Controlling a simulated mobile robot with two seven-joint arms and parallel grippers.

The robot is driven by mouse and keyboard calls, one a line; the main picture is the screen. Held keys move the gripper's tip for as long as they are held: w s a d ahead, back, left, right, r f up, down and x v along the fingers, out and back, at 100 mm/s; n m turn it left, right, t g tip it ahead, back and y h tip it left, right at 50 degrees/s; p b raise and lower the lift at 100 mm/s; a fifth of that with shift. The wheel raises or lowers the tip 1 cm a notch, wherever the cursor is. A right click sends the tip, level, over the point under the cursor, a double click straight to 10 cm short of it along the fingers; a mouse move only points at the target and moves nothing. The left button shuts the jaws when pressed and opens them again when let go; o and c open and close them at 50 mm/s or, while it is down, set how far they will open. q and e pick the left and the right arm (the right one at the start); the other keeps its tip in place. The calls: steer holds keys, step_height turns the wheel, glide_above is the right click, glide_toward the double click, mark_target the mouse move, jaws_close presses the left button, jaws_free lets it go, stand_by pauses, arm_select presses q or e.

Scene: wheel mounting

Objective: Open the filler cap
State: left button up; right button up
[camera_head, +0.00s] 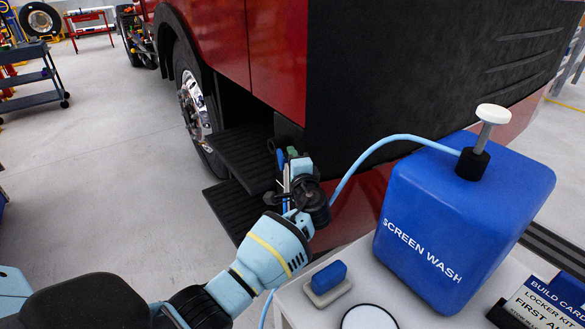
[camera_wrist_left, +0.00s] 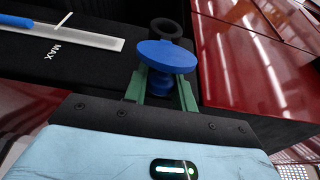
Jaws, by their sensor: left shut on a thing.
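The blue filler cap (camera_wrist_left: 167,56) is a round disc with a narrower stem, held between the green fingers of my left gripper (camera_wrist_left: 160,88) in the left wrist view. A black ring (camera_wrist_left: 173,28), which looks like the filler neck, shows just beyond the cap. I cannot tell whether cap and neck touch. In the head view my left gripper (camera_head: 287,158) is at the truck's dark lower corner beside the steps, and the cap is mostly hidden there. My right gripper is not in view.
A blue screen wash container (camera_head: 462,215) with a pump stands on a white-topped surface (camera_head: 345,256) at the right. Its light-blue hose (camera_head: 372,150) runs towards my left gripper. Black truck steps (camera_head: 240,155) are close by. A level strip marked MAX (camera_wrist_left: 70,36) is beside the neck.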

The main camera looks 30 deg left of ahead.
arm_select(q)
steer(key=shift+w+n+g+y+b, duration=0.2)
steer(key=shift+n+g+y+b, duration=0.2)
steer(key=o, duration=0.9)
steer(key=shift+o, duration=0.2)
steer(key=shift+r, duration=0.1)
steer(key=shift+r, duration=0.3)
steer(key=shift+o, duration=0.2)
steer(key=r, duration=0.3)
steer(key=shift+s+d, duration=0.2)
steer(key=shift+s, duration=0.05)
steer(key=s+d, duration=0.2)
steer(key=s, duration=0.2)
steer(key=s+d+r, duration=0.1)
steer(key=s+d, duration=0.1)
steer(key=s, duration=0.3)
steer(key=s+d, duration=0.3)
steer(key=s, duration=0.1)
steer(key=shift+s+d+r+p, duration=0.1)
steer(key=shift+s+r+p, duration=0.05)
steer(key=shift+s+p, duration=0.2)
steer(key=shift+c, duration=0.2)
